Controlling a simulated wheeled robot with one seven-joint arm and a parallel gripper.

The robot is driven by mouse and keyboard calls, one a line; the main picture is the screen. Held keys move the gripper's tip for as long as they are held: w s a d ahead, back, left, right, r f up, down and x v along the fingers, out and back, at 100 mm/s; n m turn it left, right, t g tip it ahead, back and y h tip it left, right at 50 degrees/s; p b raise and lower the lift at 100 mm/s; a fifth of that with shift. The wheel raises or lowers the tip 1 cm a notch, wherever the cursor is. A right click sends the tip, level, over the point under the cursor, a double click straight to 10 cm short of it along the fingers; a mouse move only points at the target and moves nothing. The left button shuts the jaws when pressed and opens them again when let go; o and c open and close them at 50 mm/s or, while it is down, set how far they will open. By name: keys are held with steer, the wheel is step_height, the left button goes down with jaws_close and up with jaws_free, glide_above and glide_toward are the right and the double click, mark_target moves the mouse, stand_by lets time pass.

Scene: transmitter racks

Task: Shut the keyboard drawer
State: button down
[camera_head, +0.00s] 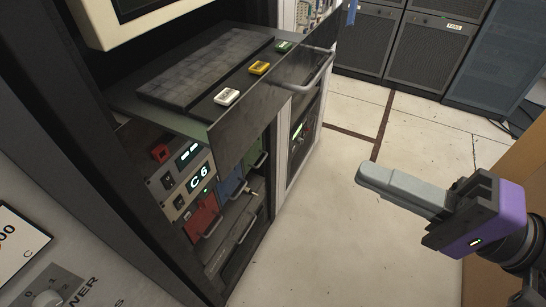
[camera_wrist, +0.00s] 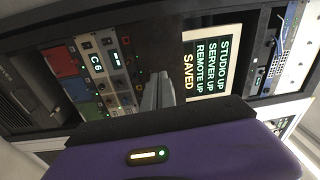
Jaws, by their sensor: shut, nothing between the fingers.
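The keyboard drawer is slid out of the rack, with its dark front panel (camera_head: 250,120) and a grey bar handle (camera_head: 312,76) facing the aisle. A dark keyboard (camera_head: 205,66) lies on it, beside a white block (camera_head: 227,96), a yellow block (camera_head: 259,68) and a green block (camera_head: 284,46). My gripper (camera_head: 362,178) is shut and empty, out in the aisle to the right of the drawer front, apart from it. In the wrist view my shut fingers (camera_wrist: 157,88) point toward the rack, with the dark drawer front (camera_wrist: 150,38) behind them.
A monitor (camera_wrist: 210,65) with status text sits above the drawer. Below it are a "C6" unit (camera_head: 187,182) and red, blue and green modules. Grey cabinets (camera_head: 430,50) stand at the back. The aisle floor (camera_head: 335,215) is clear. A brown surface (camera_head: 510,190) is at right.

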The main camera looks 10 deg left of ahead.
mark_target(171, 113)
steer(key=shift+g, duration=0.5)
steer(key=p+x, duration=0.1)
steer(key=x, duration=0.3)
steer(key=s+f+x, duration=0.1)
steer(key=x, duration=0.4)
steer(key=p+x, duration=0.1)
steer(key=x, duration=0.4)
steer(key=shift+s+a+f+p, duration=0.15)
steer(key=shift+a+p, duration=0.15)
steer(key=shift+a, duration=0.45)
steer(key=p+x, duration=0.4)
steer(key=x, duration=1.2)
steer(key=shift+w+a, duration=0.2)
steer(key=shift+d+p, duration=0.1)
steer(key=shift+p, duration=0.2)
